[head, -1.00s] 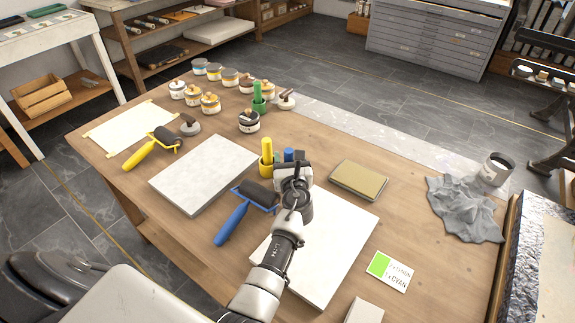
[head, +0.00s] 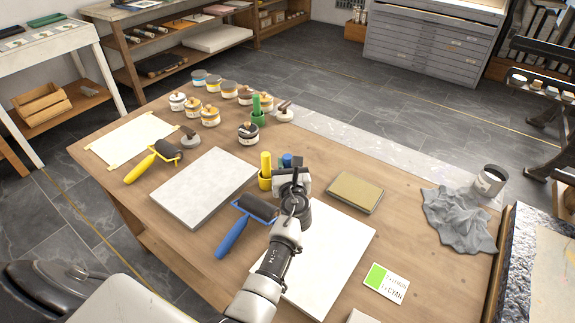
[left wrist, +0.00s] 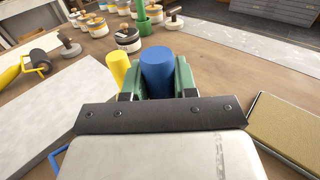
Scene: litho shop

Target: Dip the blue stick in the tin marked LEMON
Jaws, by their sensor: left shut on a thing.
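My left gripper (head: 289,170) is shut on the blue stick (left wrist: 157,72), whose top stands up between the fingers. The blue top also shows in the head view (head: 287,160). Its lower end is hidden behind the gripper, so I cannot tell whether it sits in a holder. My right gripper is out of view.
A yellow stick (head: 265,161) in a yellow pot stands just left of my gripper. A green stick (head: 256,104) stands farther back. A blue roller (head: 246,221), pale slab (head: 206,187), olive block (head: 355,192) and LEMON/CYAN card (head: 386,283) lie around.

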